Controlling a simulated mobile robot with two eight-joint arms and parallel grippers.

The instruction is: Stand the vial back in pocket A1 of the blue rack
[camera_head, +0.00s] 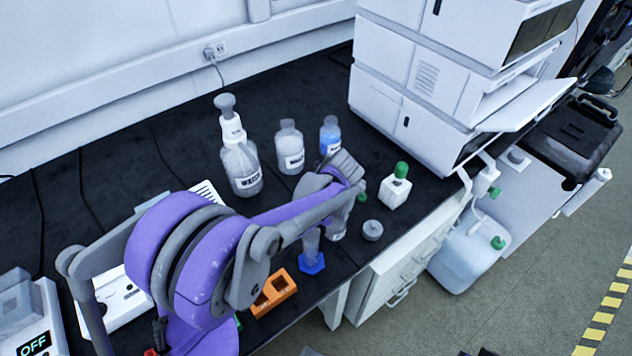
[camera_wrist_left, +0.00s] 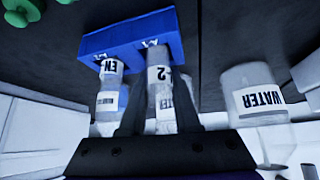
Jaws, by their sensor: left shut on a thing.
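The blue rack (camera_wrist_left: 128,40) shows in the left wrist view, at the top and upside down; I cannot make it out in the head view. Small marks are printed on its face, too small to read surely. My left gripper (camera_wrist_left: 160,112) is shut on a clear vial (camera_wrist_left: 164,90) with a "2" on its white label. The vial's far end meets the rack; I cannot tell whether it sits in a pocket. Another vial (camera_wrist_left: 108,92), labelled "EN", stands at the rack beside it. In the head view my left arm hides the rack area. My right gripper is not in view.
A WATER bottle (camera_wrist_left: 257,100) is right of the gripper in the wrist view. In the head view, a wash bottle (camera_head: 241,165), a clear bottle (camera_head: 290,150), a blue-liquid bottle (camera_head: 329,136), a green-capped bottle (camera_head: 396,188) and an orange holder (camera_head: 273,292) are around my arm.

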